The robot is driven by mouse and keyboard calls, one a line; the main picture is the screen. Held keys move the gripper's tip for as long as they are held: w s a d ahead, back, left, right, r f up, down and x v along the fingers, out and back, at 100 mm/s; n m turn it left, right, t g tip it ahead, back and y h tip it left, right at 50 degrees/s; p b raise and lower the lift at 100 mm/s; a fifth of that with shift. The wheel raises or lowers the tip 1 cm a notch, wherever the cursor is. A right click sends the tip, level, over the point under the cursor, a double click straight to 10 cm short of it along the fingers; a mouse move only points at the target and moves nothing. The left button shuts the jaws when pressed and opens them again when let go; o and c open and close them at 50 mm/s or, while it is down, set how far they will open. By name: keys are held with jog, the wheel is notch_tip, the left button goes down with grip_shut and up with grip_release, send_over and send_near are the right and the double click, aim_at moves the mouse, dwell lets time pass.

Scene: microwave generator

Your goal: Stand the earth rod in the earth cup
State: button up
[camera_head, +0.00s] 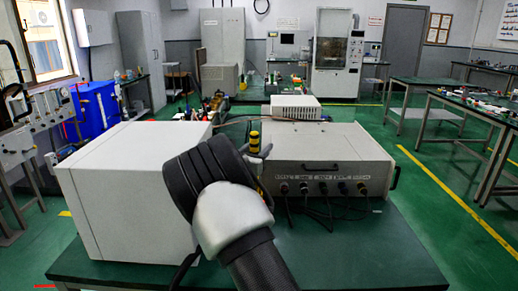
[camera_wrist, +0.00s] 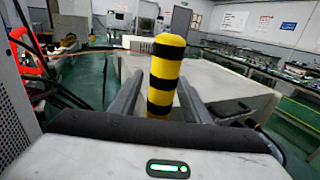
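The earth rod, a yellow-and-black striped rod (camera_wrist: 166,75), stands upright between the two fingers of my gripper (camera_wrist: 161,80) in the wrist view. A finger lies along each side of it. I cannot tell whether both fingers press on it. In the head view the top of the rod (camera_head: 254,141) shows just right of my dark wrist, with a grey finger of my gripper (camera_head: 258,154) beside it. My arm hides most of its lower part, so I cannot see what it rests on. I cannot make out the earth cup in either view.
A large white box (camera_head: 120,190) stands left of my arm on the green table (camera_head: 365,255). A grey instrument case (camera_head: 330,155) with cables in front stands to the right, a smaller white unit (camera_head: 296,106) behind it. The table's front right is mostly clear.

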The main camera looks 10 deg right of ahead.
jog(key=shift+f, duration=0.1)
jog(key=v, duration=0.7)
jog(key=shift+s+a+p, duration=0.15)
jog(key=shift+s+p, duration=0.05)
jog(key=shift+p, duration=0.2)
